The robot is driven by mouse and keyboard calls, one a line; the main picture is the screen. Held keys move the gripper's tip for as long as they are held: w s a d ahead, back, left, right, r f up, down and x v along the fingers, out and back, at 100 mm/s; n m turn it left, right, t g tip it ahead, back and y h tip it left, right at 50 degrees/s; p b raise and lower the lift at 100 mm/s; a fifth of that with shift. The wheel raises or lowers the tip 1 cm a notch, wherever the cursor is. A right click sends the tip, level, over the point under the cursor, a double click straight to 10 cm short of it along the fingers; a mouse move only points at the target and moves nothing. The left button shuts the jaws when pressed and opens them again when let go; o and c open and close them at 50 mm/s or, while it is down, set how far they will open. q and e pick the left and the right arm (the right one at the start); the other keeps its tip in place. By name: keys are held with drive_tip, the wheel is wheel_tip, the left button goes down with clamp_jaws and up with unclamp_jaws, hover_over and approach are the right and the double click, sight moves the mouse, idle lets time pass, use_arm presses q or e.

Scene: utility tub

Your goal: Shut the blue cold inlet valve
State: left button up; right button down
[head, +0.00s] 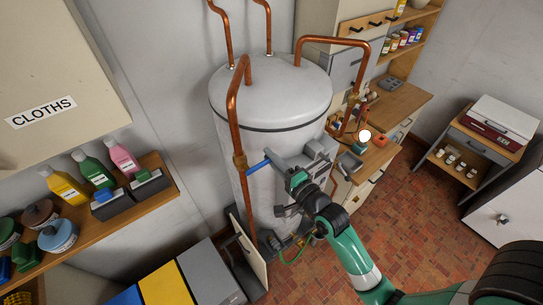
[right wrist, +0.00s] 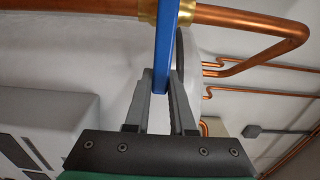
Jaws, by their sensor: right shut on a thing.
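The blue valve lever (head: 258,166) sticks out from a brass valve body (head: 240,162) on the vertical copper pipe (head: 235,120) at the left of the white tank (head: 275,110). My right gripper (head: 276,162) is shut on the lever in the head view. In the right wrist view the blue lever (right wrist: 166,45) runs between the two fingers (right wrist: 161,90) up to the brass fitting (right wrist: 148,10). The lever stands across the copper pipe (right wrist: 235,20) there. The fingers hide part of the lever. My left gripper is not in view.
A shelf with bottles (head: 97,165) stands at the left. Yellow and grey boxes (head: 165,282) and an open panel (head: 248,255) sit below the valve. A workbench (head: 385,110) is behind the tank at right. The brick floor (head: 410,215) is clear at right.

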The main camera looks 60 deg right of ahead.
drive_tip(key=shift+f, duration=0.15)
idle(0.3)
drive_tip(key=c, duration=0.8)
unclamp_jaws()
drive_tip(key=shift+o, duration=0.2)
drive_tip(key=shift+s, duration=0.1)
drive_tip(key=b+v, duration=0.1)
drive_tip(key=v, duration=1)
drive_tip(key=shift+s+a+b, duration=0.2)
drive_tip(key=shift+b, duration=0.15)
